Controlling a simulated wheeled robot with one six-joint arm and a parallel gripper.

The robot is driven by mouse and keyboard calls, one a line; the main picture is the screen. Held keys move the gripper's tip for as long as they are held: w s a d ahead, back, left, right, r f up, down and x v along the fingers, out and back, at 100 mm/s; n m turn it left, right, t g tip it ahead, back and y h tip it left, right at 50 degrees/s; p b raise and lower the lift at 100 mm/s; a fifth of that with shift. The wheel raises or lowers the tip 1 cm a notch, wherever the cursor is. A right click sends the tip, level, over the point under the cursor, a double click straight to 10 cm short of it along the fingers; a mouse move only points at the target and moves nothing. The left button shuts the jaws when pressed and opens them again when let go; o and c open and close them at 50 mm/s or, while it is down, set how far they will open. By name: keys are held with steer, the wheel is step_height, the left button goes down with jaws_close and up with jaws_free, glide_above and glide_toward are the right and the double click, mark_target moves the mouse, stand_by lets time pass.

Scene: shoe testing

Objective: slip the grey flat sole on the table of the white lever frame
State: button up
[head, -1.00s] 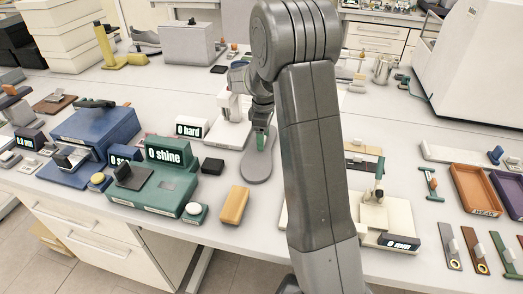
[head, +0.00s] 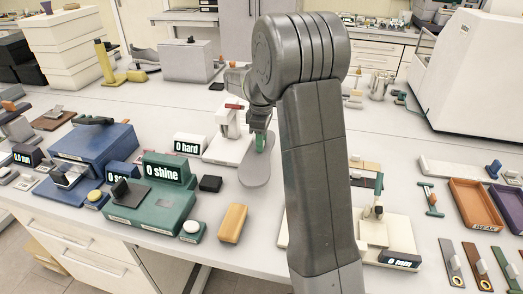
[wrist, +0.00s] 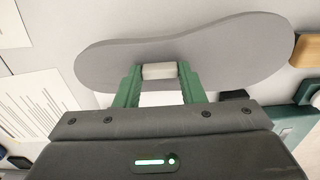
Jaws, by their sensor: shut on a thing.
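The grey flat sole (head: 255,172) hangs under my gripper, right beside the base of the white lever frame. The wrist view shows the sole (wrist: 110,58) from above, lying across the picture, with a small white block (wrist: 159,71) at its edge. My gripper (head: 261,138) has green fingers, shut on that block in the wrist view (wrist: 160,74). The white lever frame (head: 229,124) has a red lever on top. My arm partly hides its right side. I cannot tell whether the sole touches the bench.
The "0 hard" display (head: 189,145) stands left of the frame. A green "0 shine" device (head: 150,205), a black block (head: 210,184) and a yellow-orange block (head: 233,223) stand nearer to me.

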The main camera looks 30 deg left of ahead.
step_height(320, 180, up, 13)
stand_by(0.3)
